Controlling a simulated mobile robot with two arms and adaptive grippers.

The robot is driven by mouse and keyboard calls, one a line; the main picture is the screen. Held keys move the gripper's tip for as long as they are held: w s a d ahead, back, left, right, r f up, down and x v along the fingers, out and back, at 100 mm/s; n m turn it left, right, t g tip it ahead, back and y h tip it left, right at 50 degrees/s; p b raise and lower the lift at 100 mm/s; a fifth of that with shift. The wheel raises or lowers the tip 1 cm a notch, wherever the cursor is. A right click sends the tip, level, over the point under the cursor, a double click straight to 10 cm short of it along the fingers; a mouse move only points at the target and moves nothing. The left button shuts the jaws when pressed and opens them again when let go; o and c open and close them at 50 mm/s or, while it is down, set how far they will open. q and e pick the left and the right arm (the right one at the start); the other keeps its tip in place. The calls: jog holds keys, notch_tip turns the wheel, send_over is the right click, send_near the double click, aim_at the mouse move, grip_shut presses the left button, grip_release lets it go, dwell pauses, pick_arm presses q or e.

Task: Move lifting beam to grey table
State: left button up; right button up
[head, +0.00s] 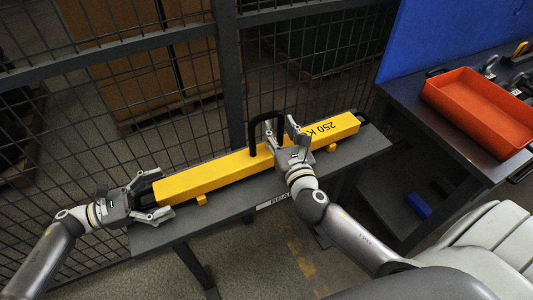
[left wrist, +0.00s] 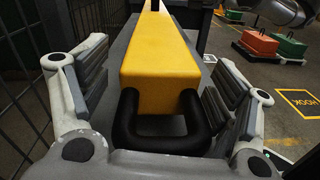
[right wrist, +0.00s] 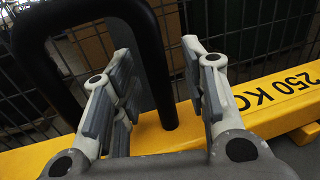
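The lifting beam (head: 215,177) is a long yellow bar marked "250 KG", lying on a narrow grey stand (head: 365,152) along the mesh fence. It has a tall black hoop handle (head: 253,133) near its middle and a black handle at each end. My left gripper (head: 152,196) is open at the beam's left end; in the left wrist view its fingers stand apart on both sides of the black end handle (left wrist: 162,143). My right gripper (head: 279,143) is at the middle hoop; in the right wrist view its fingers are spread, with one leg of the hoop (right wrist: 152,70) showing between them.
A dark grey table (head: 400,110) stands at the right, bearing an orange tray (head: 480,108) and small items at its back. A blue panel (head: 440,35) rises behind it. The mesh fence (head: 185,100) runs close behind the beam. A blue object (head: 418,205) lies under the table.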

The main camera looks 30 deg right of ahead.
aim_at(283, 118)
pick_arm(q)
jog(key=c, duration=0.9)
pick_arm(e)
grip_shut()
pick_arm(q)
grip_shut()
jog(key=shift+r, duration=0.2)
pick_arm(e)
jog(key=shift+r, duration=0.15)
pick_arm(q)
jog(key=shift+r, duration=0.1)
pick_arm(e)
jog(key=shift+w+r, duration=0.1)
